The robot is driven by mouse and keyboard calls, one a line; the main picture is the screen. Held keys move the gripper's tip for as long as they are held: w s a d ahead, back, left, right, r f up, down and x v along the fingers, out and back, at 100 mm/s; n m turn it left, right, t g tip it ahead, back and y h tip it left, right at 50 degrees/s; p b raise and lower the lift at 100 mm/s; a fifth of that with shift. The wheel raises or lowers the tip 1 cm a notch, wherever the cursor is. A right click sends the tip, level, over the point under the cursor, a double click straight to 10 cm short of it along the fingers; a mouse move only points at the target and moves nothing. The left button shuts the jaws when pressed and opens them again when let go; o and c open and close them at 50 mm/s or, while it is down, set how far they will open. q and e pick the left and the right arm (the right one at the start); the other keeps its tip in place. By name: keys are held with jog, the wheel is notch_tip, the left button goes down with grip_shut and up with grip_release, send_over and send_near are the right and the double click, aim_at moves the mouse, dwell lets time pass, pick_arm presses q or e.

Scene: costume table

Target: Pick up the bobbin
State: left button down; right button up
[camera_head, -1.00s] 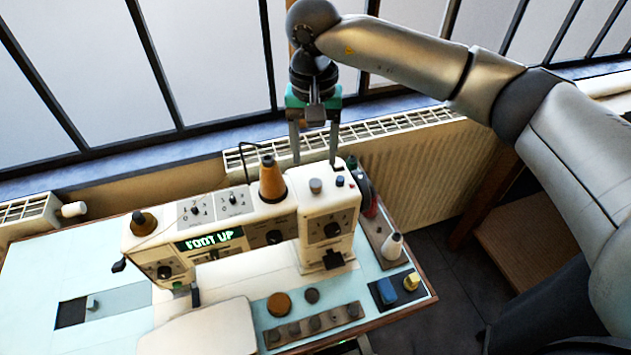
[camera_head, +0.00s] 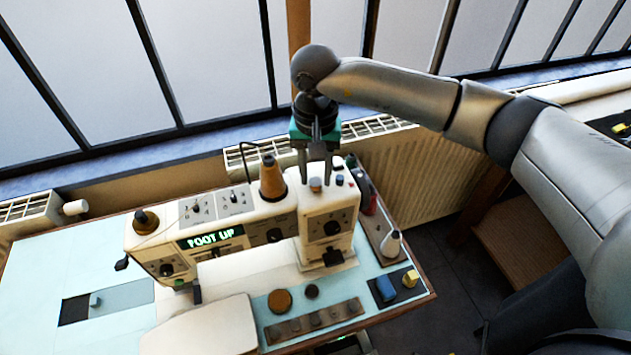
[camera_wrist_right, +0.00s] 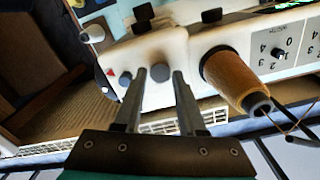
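A small grey cylinder, which I take to be the bobbin (camera_head: 315,186), stands on top of the cream sewing machine (camera_head: 328,208) at its right end. In the right wrist view the bobbin (camera_wrist_right: 159,73) shows as a round grey disc between my fingertips. My right gripper (camera_head: 316,182) points straight down with one finger on each side of it. Its fingers (camera_wrist_right: 160,74) are apart, and a small gap seems to show on each side of the bobbin. I cannot tell how far the tips reach down beside it. My left gripper is not in view.
An orange-brown thread cone (camera_head: 271,180) stands close to the left of my right gripper. Small knobs (camera_head: 338,165) sit just right of it. A white cone (camera_head: 391,243) and blue and yellow blocks (camera_head: 386,288) are on the table. A radiator (camera_head: 425,165) and window stand behind.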

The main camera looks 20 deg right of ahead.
grip_shut()
jog(key=shift+r, duration=0.1)
dwell(0.3)
notch_tip(320, 180, up, 20)
jog(key=shift+b, duration=0.45)
